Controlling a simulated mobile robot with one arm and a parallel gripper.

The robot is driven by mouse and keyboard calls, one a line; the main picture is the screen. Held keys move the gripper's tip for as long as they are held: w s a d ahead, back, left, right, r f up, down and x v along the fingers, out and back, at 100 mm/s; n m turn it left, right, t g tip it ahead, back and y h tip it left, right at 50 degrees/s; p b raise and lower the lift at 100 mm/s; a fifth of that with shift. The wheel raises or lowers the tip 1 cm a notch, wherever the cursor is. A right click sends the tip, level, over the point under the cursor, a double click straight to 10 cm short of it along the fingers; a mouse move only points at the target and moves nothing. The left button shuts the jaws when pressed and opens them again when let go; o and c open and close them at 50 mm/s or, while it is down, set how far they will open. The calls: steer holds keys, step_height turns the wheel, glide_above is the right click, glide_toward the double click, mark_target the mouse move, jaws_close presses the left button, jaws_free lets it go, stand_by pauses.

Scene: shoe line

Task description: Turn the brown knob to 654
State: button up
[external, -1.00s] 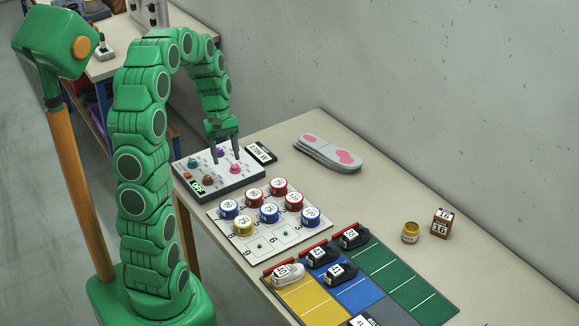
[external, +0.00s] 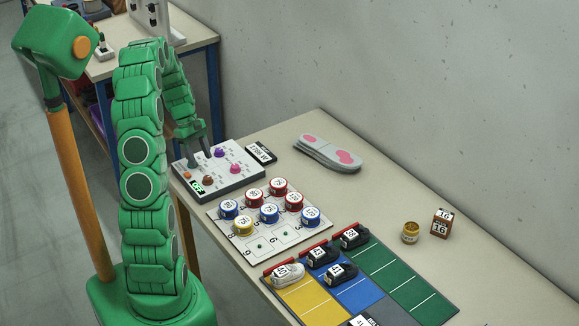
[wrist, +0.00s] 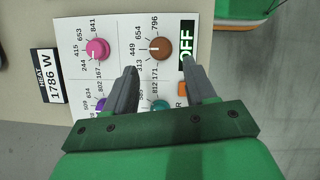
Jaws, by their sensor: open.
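The brown knob (wrist: 161,48) sits on a white-topped control panel (wrist: 118,30). In the wrist view it lies just beyond my fingertips, with 313, 449, 654 and 796 printed around its left and upper sides. A pale mark on it seems to point left, towards 449; I cannot tell exactly. The knob also shows near the panel's front in the external view (external: 208,180). My gripper (wrist: 160,67) is open and empty above the panel. Its fingers straddle the line of the brown knob, apart from it. In the external view my gripper (external: 201,163) is over the panel's left side.
A pink knob (wrist: 97,49), a purple knob (wrist: 102,104) and a teal knob (wrist: 160,104) share the panel. A green display (wrist: 187,42) reads OFF. A label (wrist: 47,76) reads HEAT 1786 W. Numbered pots (external: 269,213) stand on a board close by.

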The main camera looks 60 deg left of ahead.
mark_target(207, 177)
steer(key=x, duration=0.6)
steer(key=shift+d, duration=0.1)
jaws_close()
steer(key=shift+m, duration=0.3)
steer(key=m, duration=0.1)
steer(key=m+g, duration=0.1)
steer(key=m, duration=0.1)
steer(key=shift+w+g, duration=0.2)
steer(key=shift+g, duration=0.1)
steer(key=shift+w+m+g, duration=0.15)
steer(key=shift+m+g, duration=0.55)
steer(key=shift+m, duration=1.3)
